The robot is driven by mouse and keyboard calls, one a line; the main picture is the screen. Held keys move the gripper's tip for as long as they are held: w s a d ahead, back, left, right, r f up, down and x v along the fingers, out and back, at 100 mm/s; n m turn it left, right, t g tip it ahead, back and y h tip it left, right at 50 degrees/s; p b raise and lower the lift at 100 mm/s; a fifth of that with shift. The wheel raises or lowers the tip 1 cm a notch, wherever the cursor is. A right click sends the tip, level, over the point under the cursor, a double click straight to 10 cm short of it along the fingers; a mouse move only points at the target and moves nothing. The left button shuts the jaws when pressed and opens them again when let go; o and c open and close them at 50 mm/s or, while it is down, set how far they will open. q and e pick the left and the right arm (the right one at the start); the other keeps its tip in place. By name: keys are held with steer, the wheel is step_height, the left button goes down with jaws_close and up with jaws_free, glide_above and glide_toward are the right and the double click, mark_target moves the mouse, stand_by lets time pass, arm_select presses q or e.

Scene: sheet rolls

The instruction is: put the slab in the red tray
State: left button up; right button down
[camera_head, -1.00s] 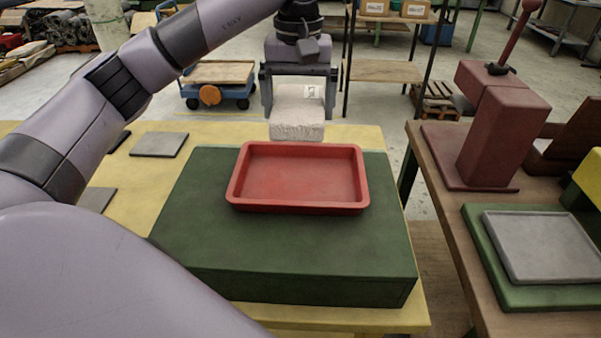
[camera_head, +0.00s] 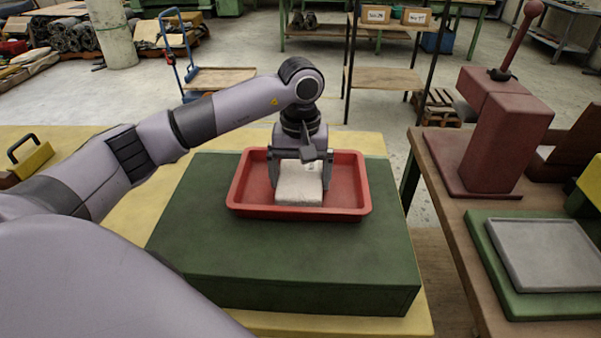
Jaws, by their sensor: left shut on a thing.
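The slab (camera_head: 299,187) is a pale, whitish block with a rough surface, in the middle of the red tray (camera_head: 347,208). My left gripper (camera_head: 299,172) is above it with its fingers on either side, shut on the slab. The slab is within the tray's rim; whether it touches the tray floor I cannot tell. The red tray lies on the dark green block (camera_head: 290,260). My right gripper does not show.
The green block stands on a yellow table (camera_head: 340,320). At the right, a brown table (camera_head: 450,220) holds a dark red press (camera_head: 500,140) and a grey plate (camera_head: 545,252) on a green base. A yellow handled object (camera_head: 30,160) lies at the far left.

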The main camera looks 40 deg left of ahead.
mark_target(301, 175)
arm_select(q)
steer(key=shift+f, duration=0.15)
steer(key=o, duration=1.1)
step_height(301, 175, up, 12)
steer(key=shift+r, duration=0.2)
